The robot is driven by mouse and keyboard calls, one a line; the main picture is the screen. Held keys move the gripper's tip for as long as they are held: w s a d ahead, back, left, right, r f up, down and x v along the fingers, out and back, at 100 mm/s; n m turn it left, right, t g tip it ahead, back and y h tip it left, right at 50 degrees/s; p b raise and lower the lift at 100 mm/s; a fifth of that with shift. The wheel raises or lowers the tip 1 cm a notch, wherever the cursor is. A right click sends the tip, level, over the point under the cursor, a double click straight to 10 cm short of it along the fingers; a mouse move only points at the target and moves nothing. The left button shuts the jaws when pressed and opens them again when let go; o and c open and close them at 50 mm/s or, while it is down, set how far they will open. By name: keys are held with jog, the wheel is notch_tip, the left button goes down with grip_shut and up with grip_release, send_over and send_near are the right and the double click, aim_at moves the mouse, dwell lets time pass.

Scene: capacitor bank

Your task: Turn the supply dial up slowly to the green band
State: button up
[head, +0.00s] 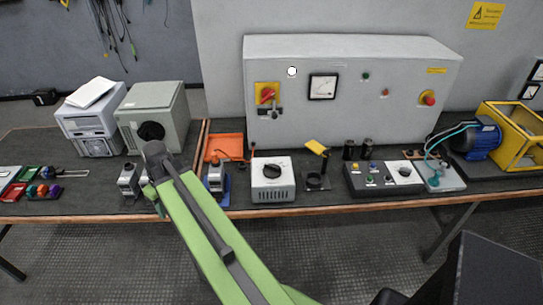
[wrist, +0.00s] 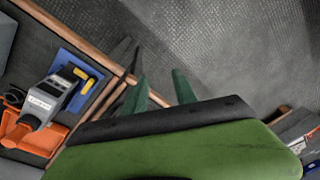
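A grey-green cabinet (head: 173,99) with a larger black knob (head: 151,131) stands further left. I cannot tell for sure which is the supply dial, and no green band is readable. My gripper's two dark green fingers (wrist: 160,88) are apart with nothing between them in the wrist view, near the bench's front edge. In the head view my arm mostly hides the gripper, left of the white box. Neither dial shows in the wrist view.
A grey meter-like device on a blue base (wrist: 63,86) and an orange tray (wrist: 43,137) lie near the gripper. A large grey panel (head: 340,125) with a gauge (head: 322,87) and red switch (head: 267,95) stands behind. A control box (head: 384,181) is at right.

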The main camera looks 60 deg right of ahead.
jog(key=s+d+r+t+p, duration=0.1)
jog(key=s+d+r+p, duration=0.15)
jog(key=d, duration=0.65)
jog(key=s+d+r+p, duration=0.1)
jog(key=s+d+r, duration=0.15)
jog(key=d, duration=0.55)
notch_tip(320, 180, up, 6)
jog(key=t+p, duration=0.2)
jog(key=p, duration=0.3)
send_over(269, 165)
jog(key=s+a, duration=0.1)
jog(key=a, duration=0.4)
jog(key=s+d+r, duration=0.2)
jog(key=s+d, duration=0.4)
jog(key=s, duration=0.1)
jog(key=shift+n+t+h, duration=0.4)
jog(key=b+x, duration=1.5)
jog(key=x, duration=0.3)
jog(key=shift+w+a+b, duration=0.1)
jog(key=shift+b, duration=0.2)
jog(key=shift+r, duration=0.1)
grip_shut()
